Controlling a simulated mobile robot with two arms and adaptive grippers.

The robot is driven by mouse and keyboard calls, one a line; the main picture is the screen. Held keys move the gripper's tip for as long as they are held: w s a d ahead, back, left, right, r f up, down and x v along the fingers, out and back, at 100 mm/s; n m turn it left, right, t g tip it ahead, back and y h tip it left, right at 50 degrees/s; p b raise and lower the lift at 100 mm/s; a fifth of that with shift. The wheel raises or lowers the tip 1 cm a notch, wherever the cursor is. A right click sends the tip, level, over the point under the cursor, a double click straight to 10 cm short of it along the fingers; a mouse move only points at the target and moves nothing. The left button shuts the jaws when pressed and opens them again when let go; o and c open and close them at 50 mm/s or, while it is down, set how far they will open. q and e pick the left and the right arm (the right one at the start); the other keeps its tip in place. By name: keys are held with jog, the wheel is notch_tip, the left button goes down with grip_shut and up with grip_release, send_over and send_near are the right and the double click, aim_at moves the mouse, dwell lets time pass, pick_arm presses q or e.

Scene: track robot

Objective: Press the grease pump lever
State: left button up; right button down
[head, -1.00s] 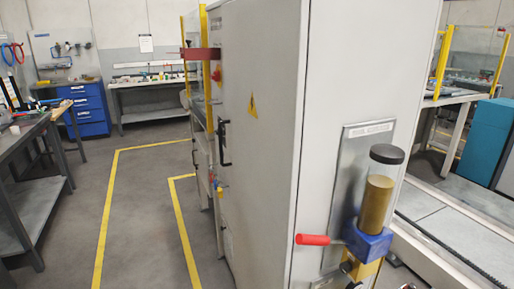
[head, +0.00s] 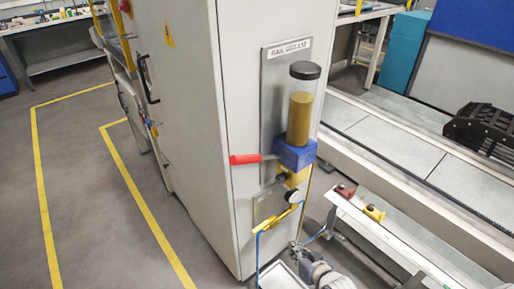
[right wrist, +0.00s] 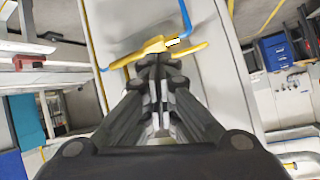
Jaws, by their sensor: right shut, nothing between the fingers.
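The grease pump is mounted on a metal plate on the end face of a grey cabinet in the head view. It has a clear reservoir (head: 300,112) of brown grease with a black cap, over a blue body (head: 296,154). Its lever (head: 246,159) has a red handle pointing left, roughly level. My right gripper (head: 295,246) is low in the head view, below the pump and apart from the lever. In the right wrist view its fingers (right wrist: 160,62) are shut and empty, with a yellow fitting (right wrist: 150,47) beyond them. My left gripper is not in view.
A blue hose (head: 258,250) hangs from a yellow fitting (head: 275,219) below the pump. The grey cabinet (head: 205,120) stands left of it. A bench with red (head: 345,190) and yellow (head: 374,213) items lies to the right. The yellow-lined floor at left is clear.

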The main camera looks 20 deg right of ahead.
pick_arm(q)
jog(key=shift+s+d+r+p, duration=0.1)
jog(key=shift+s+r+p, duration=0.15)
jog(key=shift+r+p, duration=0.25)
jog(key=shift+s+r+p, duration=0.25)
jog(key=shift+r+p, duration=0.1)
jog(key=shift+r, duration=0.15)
pick_arm(e)
jog(key=w+a+r+t+y, duration=0.1)
jog(key=a+r+t+y, duration=0.1)
jog(key=r, duration=1.8)
jog(key=w+a+r+t+y, duration=0.1)
jog(key=r+t, duration=0.4)
jog(key=r, duration=1.4)
jog(key=a+y, duration=0.1)
jog(key=a, duration=0.1)
jog(key=shift+a+r+y, duration=0.3)
jog(key=shift+a+r, duration=0.05)
jog(key=r+p, duration=0.2)
jog(key=p, duration=0.1)
send_over(260, 157)
jog(key=shift+s+a+f, duration=0.25)
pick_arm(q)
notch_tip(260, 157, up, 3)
pick_arm(e)
jog(key=f, duration=0.1)
jog(key=s+a+f, duration=0.1)
jog(key=f, duration=0.2)
jog(key=shift+s+a, duration=0.15)
jog(key=shift+s, duration=0.1)
